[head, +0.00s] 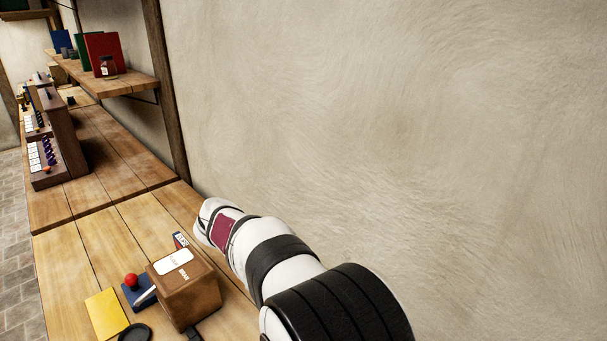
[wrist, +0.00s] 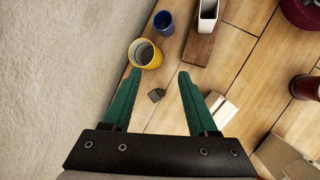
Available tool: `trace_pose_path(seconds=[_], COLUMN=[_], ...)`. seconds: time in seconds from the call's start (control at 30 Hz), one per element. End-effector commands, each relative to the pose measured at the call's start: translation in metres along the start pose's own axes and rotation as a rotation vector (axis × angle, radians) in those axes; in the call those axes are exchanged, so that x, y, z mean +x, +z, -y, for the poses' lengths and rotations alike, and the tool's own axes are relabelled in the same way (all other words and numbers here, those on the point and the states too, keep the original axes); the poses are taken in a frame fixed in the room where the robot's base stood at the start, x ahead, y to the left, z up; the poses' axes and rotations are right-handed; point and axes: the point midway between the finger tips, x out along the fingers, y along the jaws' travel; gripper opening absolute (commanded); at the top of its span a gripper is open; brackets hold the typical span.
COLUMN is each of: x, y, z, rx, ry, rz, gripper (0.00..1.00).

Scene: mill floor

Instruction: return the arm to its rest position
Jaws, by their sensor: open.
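My gripper (wrist: 158,74) shows in the wrist view as two green fingers spread apart with nothing between their tips. It hangs over the wooden bench, close to the pale wall. A small dark block (wrist: 156,95) lies on the bench below, in the gap between the fingers as seen from the wrist. A yellow cup (wrist: 133,52) stands just beyond the fingertips. In the head view my white and black arm reaches forward along the wall, and my gripper is hidden behind it.
A brown box (head: 190,300) with a white label sits left of my arm. Beside it are a red-knobbed lever (head: 132,281) and a yellow card (head: 106,314). A blue cup (wrist: 163,22) and wooden board (wrist: 196,48) lie beyond the gripper. The wall (head: 380,110) bounds the right side.

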Motion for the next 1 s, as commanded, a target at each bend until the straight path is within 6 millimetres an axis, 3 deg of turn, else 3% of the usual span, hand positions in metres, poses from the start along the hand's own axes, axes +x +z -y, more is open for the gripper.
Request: trace_pose_path(seconds=[0.03, 0.1, 0.2, 0.4, 0.67, 0.8, 1.0], x=[-0.011, -0.021, -0.033, -0.045, -0.049, -0.018, 0.01], y=[0.034, 0.071, 0.106, 0.142, 0.163, 0.16, 0.169], z=[0.002, 0.013, 0.034, 0.064, 0.09, 0.13, 0.186], rx=[0.158, 0.396, 0.688, 1.124, 1.54, 1.554, 1.541], ry=[-0.053, -0.134, -0.228, -0.36, -0.485, -0.606, -0.736], rz=[-0.093, -0.228, -0.383, -0.61, -0.832, -0.59, -0.24], gripper=[0.59, 0.59, 0.59, 0.59, 0.59, 0.59, 0.59])
